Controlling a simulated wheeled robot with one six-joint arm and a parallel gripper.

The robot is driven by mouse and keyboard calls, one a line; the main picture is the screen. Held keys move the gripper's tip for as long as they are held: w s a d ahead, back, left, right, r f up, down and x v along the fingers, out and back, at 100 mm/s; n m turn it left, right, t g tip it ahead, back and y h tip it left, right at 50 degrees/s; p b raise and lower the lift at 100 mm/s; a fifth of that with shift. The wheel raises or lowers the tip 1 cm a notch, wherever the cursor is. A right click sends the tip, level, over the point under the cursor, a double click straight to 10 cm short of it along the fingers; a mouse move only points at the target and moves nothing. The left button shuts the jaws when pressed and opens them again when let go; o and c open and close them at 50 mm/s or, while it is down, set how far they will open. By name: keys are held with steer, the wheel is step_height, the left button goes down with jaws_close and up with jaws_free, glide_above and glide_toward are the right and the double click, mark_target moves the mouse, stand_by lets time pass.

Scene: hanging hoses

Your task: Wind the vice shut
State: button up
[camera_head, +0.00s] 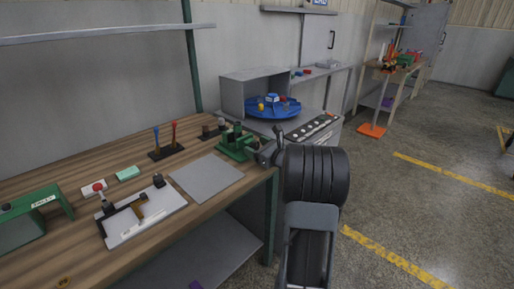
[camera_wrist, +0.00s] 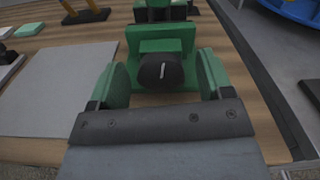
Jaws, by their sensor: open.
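The green vice (camera_head: 234,152) stands at the right end of the wooden bench. In the wrist view the vice (camera_wrist: 135,42) faces me, with a round black knob (camera_wrist: 152,72) bearing a pale line at its front. My gripper (camera_head: 258,150) is at the bench's right edge, close to the vice. In the wrist view my gripper (camera_wrist: 162,72) is open, with one finger on each side of the knob. I cannot tell whether the fingers touch it. The opening between the vice's jaws is not clear in either view.
A flat grey plate (camera_head: 207,177) lies left of the vice. A white board with a red-knobbed lever (camera_head: 140,218) and a green frame (camera_head: 36,205) are further left. A blue turntable (camera_head: 262,112) and a button panel (camera_head: 308,130) are beyond the vice. Open floor lies right.

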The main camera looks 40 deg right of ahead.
steer(key=shift+c, duration=0.5)
steer(key=c, duration=0.8)
steer(key=shift+b, duration=0.3)
